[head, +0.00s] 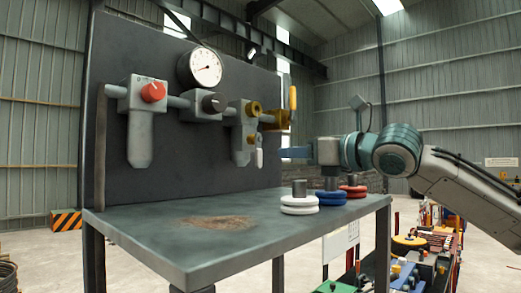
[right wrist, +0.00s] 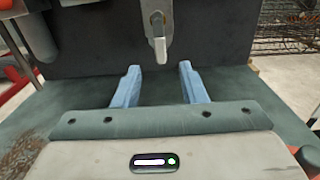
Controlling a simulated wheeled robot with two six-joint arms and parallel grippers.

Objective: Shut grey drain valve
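The grey drain valve shows as a small pale lever (head: 259,157) hanging at the bottom of the grey unit with brass-yellow fittings on the panel. In the right wrist view the lever (right wrist: 160,48) points downward, just ahead of the fingertips and roughly centred between them. My right gripper (head: 283,152) comes in from the right in the head view, its blue fingers aimed at the lever. In the right wrist view the gripper (right wrist: 159,72) is open, with nothing between its fingers. It appears apart from the lever. My left gripper is in neither view.
A dark panel (head: 190,125) carries a gauge (head: 205,67), a red knob (head: 153,92), a black knob (head: 213,103) and a yellow handle (head: 293,97). On the bench (head: 160,225) are white (head: 300,205), blue (head: 331,198) and red (head: 353,192) rings. The bench front is clear.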

